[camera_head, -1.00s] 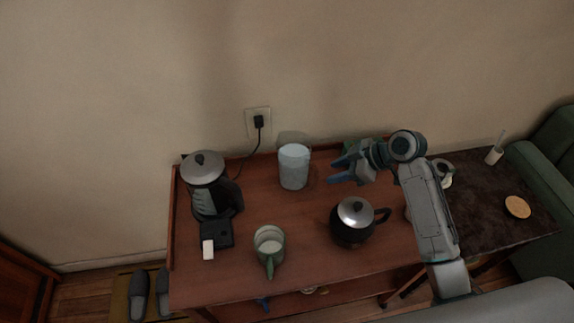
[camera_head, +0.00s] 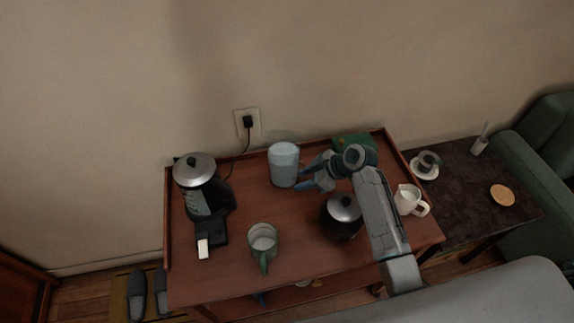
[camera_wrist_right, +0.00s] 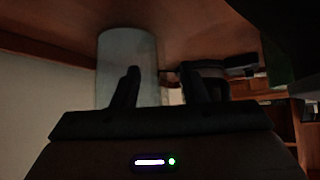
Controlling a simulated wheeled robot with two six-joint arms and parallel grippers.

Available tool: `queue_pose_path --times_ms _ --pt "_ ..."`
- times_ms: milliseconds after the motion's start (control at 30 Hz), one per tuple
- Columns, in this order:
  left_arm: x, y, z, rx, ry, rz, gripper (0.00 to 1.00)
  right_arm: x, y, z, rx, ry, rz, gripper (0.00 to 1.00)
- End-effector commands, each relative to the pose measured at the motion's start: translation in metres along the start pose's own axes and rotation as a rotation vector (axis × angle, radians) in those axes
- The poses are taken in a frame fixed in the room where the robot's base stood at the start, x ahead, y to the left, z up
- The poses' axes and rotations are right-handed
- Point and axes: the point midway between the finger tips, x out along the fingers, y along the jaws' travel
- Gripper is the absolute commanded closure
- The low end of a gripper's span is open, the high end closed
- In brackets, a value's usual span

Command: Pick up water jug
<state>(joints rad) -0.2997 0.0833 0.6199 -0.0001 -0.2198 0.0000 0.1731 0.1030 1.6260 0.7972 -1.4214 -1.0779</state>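The water jug (camera_head: 284,165) is a pale blue, translucent upright vessel standing on the red-brown table near its back edge. It also shows in the right wrist view (camera_wrist_right: 127,55), left of centre and partly behind a finger. My right gripper (camera_head: 305,178) is just right of the jug in the head view, its blue fingers pointing left at it. The fingers (camera_wrist_right: 160,88) are apart with nothing held between them. Whether a fingertip touches the jug cannot be told. My left gripper is not seen.
A black kettle (camera_head: 341,218) stands under my right forearm. A white pitcher (camera_head: 406,200) and green box (camera_head: 352,143) are at the right. A wall is behind.

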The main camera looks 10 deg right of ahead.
Motion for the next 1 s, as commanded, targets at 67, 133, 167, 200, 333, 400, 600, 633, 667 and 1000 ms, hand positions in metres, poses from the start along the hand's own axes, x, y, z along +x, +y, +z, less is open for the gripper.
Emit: queue_pose_path --times_ms 67,133,167,200,333,400,600,633,667,1000 --pt "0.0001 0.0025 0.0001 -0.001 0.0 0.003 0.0 -0.0001 0.0001 0.0001 0.0 0.0 0.0 0.72" --pt "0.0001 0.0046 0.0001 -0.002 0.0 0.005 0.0 -0.0002 0.0001 0.0 0.0 0.0 0.0 0.86" --pt "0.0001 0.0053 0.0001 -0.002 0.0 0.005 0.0 -0.0002 0.0001 0.0 0.0 0.0 0.0 0.92" --pt "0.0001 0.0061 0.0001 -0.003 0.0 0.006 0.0 -0.0003 0.0001 0.0 0.0 0.0 0.0 1.0" --pt "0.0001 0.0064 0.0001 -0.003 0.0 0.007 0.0 -0.0003 0.0001 0.0 0.0 0.0 0.0 1.0" --pt "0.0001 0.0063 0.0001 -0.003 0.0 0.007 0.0 -0.0004 0.0001 0.0 0.0 0.0 0.0 1.0" --pt "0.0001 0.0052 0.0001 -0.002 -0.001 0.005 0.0 -0.0005 0.0001 -0.0001 0.0 0.0 0.0 1.0" --pt "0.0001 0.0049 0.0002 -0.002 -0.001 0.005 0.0 -0.0005 0.0001 -0.0001 0.0 0.0 0.0 1.0" --pt "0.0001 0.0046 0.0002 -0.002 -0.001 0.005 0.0 -0.0005 0.0001 -0.0001 0.0 0.0 0.0 1.0" --pt "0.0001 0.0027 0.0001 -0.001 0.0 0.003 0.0 -0.0006 0.0002 -0.0002 0.0 0.0 0.001 1.0"
